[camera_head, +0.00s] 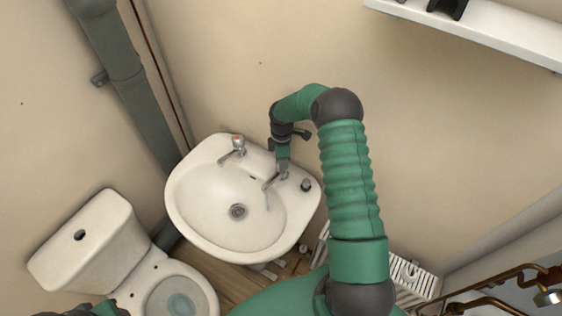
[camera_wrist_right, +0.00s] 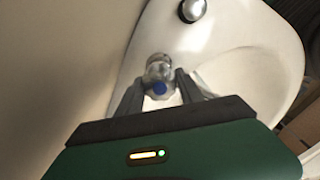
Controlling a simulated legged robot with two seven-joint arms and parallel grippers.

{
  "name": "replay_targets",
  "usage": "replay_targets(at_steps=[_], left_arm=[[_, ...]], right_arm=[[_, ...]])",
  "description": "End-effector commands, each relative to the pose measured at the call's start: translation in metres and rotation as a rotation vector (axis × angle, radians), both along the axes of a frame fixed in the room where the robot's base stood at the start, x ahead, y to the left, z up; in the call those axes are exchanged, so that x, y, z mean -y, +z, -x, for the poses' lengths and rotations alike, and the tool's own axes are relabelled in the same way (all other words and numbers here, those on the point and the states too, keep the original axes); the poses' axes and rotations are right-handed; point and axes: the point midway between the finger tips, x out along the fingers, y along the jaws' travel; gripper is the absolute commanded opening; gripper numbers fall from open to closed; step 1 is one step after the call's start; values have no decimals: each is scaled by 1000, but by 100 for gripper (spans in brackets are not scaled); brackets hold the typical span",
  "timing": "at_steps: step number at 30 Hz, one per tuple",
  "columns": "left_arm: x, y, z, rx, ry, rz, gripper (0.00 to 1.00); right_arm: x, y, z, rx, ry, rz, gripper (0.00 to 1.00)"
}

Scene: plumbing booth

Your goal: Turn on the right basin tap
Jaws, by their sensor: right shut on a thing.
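The white basin (camera_head: 205,215) has two chrome taps on its back rim. The left tap (camera_head: 238,146) has a red mark. The right tap (camera_head: 270,181) is partly hidden by my right gripper (camera_head: 283,170). In the right wrist view, the right tap's handle with its blue cap (camera_wrist_right: 159,86) sits between the fingers of my right gripper (camera_wrist_right: 160,84), which is shut on it. A thin bluish streak like running water (camera_head: 267,200) hangs below the right tap's spout in the head view.
A round chrome fitting (camera_head: 306,185) stands on the basin rim right of the tap; it also shows in the right wrist view (camera_wrist_right: 192,10). A toilet (camera_head: 85,245) is at lower left, a grey pipe (camera_head: 125,75) at left. A white shelf (camera_head: 480,35) is at upper right.

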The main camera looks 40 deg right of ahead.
Motion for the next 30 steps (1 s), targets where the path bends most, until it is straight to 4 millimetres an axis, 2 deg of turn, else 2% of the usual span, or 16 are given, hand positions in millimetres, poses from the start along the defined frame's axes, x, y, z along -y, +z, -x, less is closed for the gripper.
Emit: replay_targets(at_steps=[1,8,9,14,23,26,30], left_arm=[[0,1,0,0,0,0,36],[0,1,0,0,0,0,36],[0,1,0,0,0,0,36],[0,1,0,0,0,0,36],[0,0,0,0,0,0,36],[0,-2,0,0,0,0,36],[0,-9,0,0,0,0,36]], right_arm=[[5,4,-3,9,-2,9,3],[5,4,-3,10,-3,11,3],[5,4,-3,10,-3,11,46],[4,3,-2,7,-3,7,65],[2,3,-2,3,-2,4,65],[2,12,-2,4,-2,4,65],[3,43,-2,8,-4,7,65]])
